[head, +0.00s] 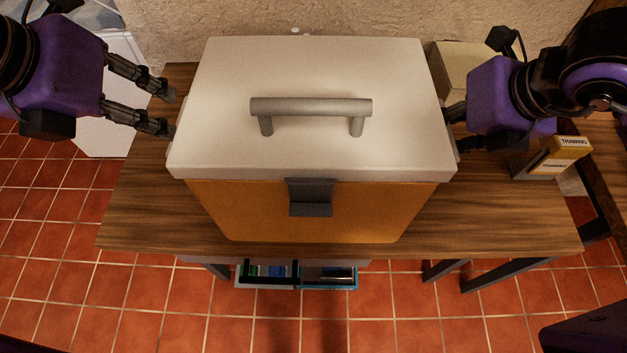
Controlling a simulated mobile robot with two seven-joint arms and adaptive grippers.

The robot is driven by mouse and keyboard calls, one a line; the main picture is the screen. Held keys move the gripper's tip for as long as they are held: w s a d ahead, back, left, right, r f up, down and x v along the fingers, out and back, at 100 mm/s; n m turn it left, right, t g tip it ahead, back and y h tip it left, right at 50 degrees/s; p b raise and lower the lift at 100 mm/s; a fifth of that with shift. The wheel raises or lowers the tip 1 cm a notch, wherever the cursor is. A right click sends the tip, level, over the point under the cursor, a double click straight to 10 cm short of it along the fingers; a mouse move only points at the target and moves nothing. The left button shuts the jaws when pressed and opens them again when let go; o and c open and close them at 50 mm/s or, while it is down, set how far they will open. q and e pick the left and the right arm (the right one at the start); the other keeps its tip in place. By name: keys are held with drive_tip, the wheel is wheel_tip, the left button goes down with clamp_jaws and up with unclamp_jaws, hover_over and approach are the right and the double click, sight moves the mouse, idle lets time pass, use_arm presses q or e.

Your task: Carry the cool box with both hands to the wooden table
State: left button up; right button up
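The cool box (310,208) has an orange body, a white lid (320,145) with a grey bar handle (310,106), and a dark front latch (310,197). It stands upright on a wooden-topped table (150,215), lid shut. My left gripper (172,113) is at the box's left side, its two fingers spread apart and pointing at the lid's edge, with nothing seen between them. My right gripper (456,128) is close against the box's right side. Its two fingers are apart, the tips partly hidden by the lid edge. Whether either gripper touches the box is unclear.
A yellow-and-grey block with a "THAWING" label (573,142) and a beige box (462,75) are on the right. An open drawer or tray (297,275) shows below the table's front edge. A white panel (110,135) stands at left. Red tiled floor is clear in front.

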wheel_tip(320, 180, up, 10)
drive_tip(key=shift+r, duration=0.15)
use_arm(q)
drive_tip(key=v, duration=0.4)
drive_tip(key=shift+a, duration=0.1)
idle(0.3)
drive_tip(key=shift+s, duration=0.1)
use_arm(e)
drive_tip(key=shift+s, duration=0.1)
